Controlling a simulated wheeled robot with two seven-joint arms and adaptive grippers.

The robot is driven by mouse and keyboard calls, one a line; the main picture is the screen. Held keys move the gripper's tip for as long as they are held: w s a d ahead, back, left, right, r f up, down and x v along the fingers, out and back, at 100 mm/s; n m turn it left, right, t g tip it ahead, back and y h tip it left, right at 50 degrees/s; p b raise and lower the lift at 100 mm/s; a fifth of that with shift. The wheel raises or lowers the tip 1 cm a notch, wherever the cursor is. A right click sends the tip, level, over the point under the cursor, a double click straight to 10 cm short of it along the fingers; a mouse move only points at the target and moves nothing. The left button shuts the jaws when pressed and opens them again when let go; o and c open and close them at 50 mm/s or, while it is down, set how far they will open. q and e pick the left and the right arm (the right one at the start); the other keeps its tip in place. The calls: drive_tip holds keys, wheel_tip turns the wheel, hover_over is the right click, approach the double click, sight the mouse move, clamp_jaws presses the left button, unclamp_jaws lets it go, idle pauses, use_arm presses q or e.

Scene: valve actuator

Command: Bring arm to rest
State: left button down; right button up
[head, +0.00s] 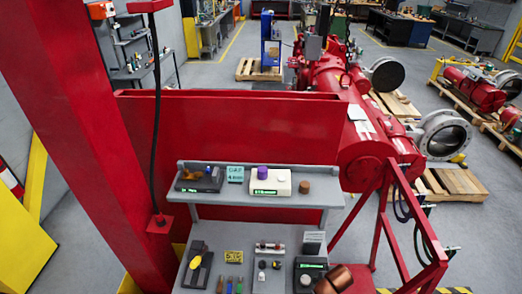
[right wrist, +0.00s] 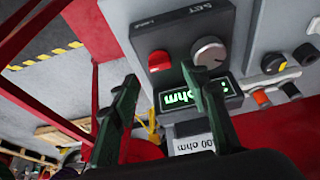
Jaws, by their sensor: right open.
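My right gripper (right wrist: 160,75) shows in the right wrist view with its two dark green fingers apart and nothing between them. The same meter appears in the head view (head: 311,266) at the right of the lower bench. My left gripper is in neither view. The right gripper's fingers do not show clearly in the head view.
A red post (head: 90,110) stands left, a red frame (head: 383,225) right. A large red valve actuator (head: 335,85) lies behind.

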drive_tip(key=x, duration=0.3)
drive_tip(key=shift+f, duration=0.2)
drive_tip(key=shift+w+d+f+n, duration=0.2)
drive_tip(key=shift+w+f+n, duration=0.05)
drive_tip(key=shift+w+n, duration=0.05)
drive_tip(key=n+y, duration=0.2)
drive_tip(key=n, duration=0.3)
drive_tip(key=shift+d, duration=0.2)
drive_tip(key=n+g+y, duration=0.1)
drive_tip(key=n, duration=0.2)
drive_tip(key=shift+w+n+b, duration=0.1)
drive_tip(key=shift+n+b, duration=0.2)
drive_tip(key=shift+b, duration=0.05)
drive_tip(key=shift+d+f+n+y+b, duration=0.1)
drive_tip(key=shift+n+y+b, duration=0.45)
drive_tip(key=shift+n, duration=0.25)
drive_tip(key=n+g+b, duration=0.1)
drive_tip(key=n+b, duration=0.2)
drive_tip(key=n+g+y+b, duration=0.1)
drive_tip(key=n+b, duration=0.2)
drive_tip(key=b, duration=0.1)
drive_tip(key=shift+w+n+g, duration=0.25)
drive_tip(key=shift+n+g, duration=0.05)
drive_tip(key=shift+g, duration=0.1)
drive_tip(key=shift+d, duration=0.1)
drive_tip(key=shift+b+v, duration=0.3)
drive_tip(key=shift+v, duration=0.95)
